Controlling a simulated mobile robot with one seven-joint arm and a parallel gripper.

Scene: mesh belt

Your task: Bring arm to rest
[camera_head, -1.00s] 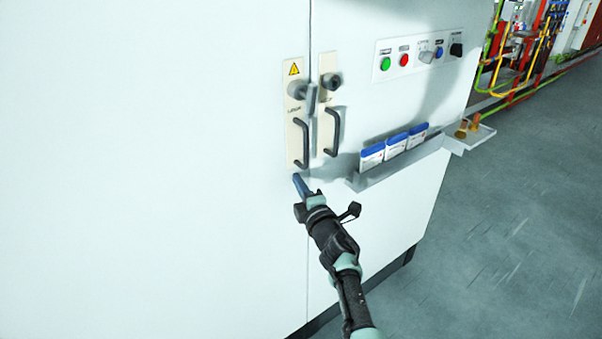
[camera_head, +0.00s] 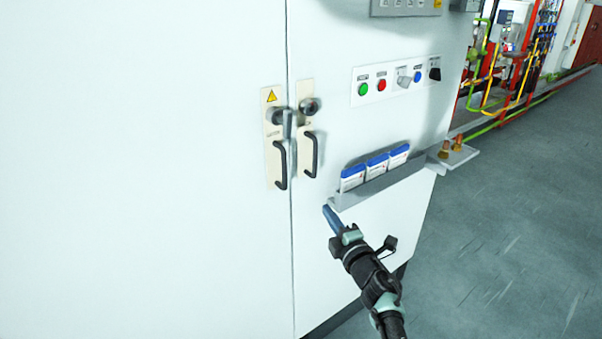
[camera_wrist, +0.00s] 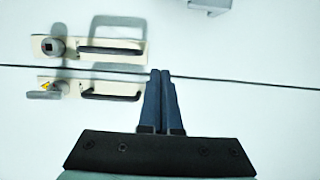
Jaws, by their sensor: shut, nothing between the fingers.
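My gripper (camera_head: 327,211) is shut and empty, with blue fingers, in front of the white cabinet (camera_head: 190,180) in the head view. It is right of and below the two black door handles (camera_head: 281,165), just under the left end of the grey shelf. In the wrist view my gripper (camera_wrist: 160,74) has its fingers together, and the handles (camera_wrist: 110,46) lie to their left. The seam between the cabinet doors runs behind the fingertips. I cannot tell how far the fingertips are from the door.
The grey shelf (camera_head: 345,201) juts out with several blue-topped packets (camera_head: 376,166). A small tray (camera_head: 462,156) with brass-coloured parts sticks out at its right end. Buttons and switches (camera_head: 396,83) sit above. Open grey floor (camera_head: 500,230) lies to the right; coloured pipes stand behind.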

